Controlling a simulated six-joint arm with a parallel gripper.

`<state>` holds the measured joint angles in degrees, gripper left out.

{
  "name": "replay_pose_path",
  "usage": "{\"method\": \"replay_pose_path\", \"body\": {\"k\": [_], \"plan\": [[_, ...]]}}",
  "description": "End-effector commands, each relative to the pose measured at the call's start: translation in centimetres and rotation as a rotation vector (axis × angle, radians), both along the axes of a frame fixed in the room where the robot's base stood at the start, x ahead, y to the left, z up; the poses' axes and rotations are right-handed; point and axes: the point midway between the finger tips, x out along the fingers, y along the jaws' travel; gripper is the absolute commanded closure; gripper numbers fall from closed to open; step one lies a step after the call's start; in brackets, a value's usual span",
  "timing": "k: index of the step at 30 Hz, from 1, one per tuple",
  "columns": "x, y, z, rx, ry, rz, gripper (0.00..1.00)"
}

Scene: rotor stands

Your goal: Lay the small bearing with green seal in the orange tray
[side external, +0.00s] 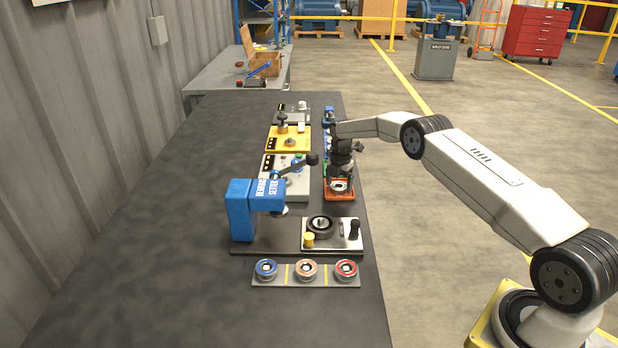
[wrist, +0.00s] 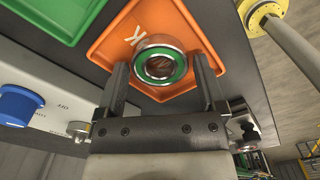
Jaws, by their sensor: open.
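The small bearing with green seal (wrist: 160,66) lies in the orange tray (wrist: 112,50), near the tray's edge closest to my gripper in the wrist view. In the side view the bearing (side external: 340,186) shows as a pale ring in the orange tray (side external: 333,195). My gripper (wrist: 160,78) is open, with one finger on each side of the bearing and a visible gap at both sides. In the side view my gripper (side external: 341,172) is right above the tray and partly hides it.
A green tray (wrist: 62,32) adjoins the orange one. Rotor stands, one yellow (side external: 279,145), stand left of the trays. The bench's left side is clear.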

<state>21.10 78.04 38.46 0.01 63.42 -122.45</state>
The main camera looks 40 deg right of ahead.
Motion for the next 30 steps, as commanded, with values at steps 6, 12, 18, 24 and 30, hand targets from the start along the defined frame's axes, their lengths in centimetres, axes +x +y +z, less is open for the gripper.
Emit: {"method": "replay_pose_path", "body": {"k": [6, 12, 18, 24, 30], "plan": [[0.1, 0.0, 1.7, -0.001, -0.002, 0.000, 0.11], [0.1, 0.0, 4.4, -0.002, -0.002, 0.000, 0.11], [0.1, 0.0, 7.8, -0.002, -0.002, 0.000, 0.11], [0.0, 0.0, 10.5, -0.001, 0.000, -0.001, 0.11], [0.0, 0.0, 11.9, -0.001, 0.000, -0.001, 0.11]]}}
